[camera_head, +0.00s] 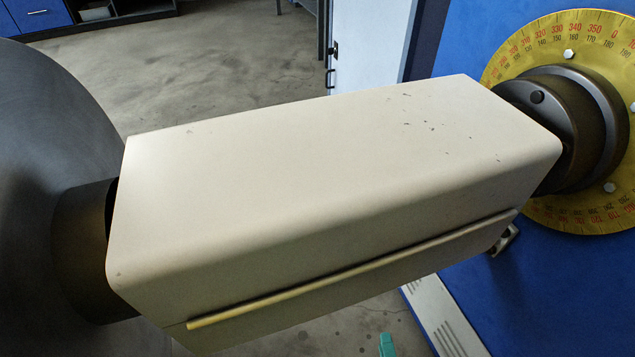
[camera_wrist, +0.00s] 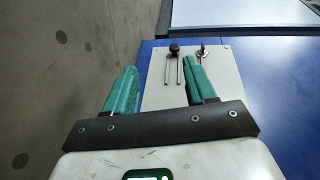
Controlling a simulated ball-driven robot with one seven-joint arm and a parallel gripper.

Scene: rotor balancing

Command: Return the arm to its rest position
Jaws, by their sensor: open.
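My gripper (camera_wrist: 158,68) shows in the wrist view with its two teal fingers apart and nothing between them. I cannot tell the distance from the fingers to the panel. In the head view only a small teal piece (camera_head: 387,345) shows at the bottom edge, apparently a fingertip. The rest of my arm is not clearly visible there.
A large cream housing (camera_head: 330,170) spans the head view between a dark grey disc (camera_head: 50,130) and a dark hub (camera_head: 565,110) with a yellow dial (camera_head: 540,40) on a blue machine (camera_head: 540,300). Bare concrete floor (camera_head: 200,65) lies behind.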

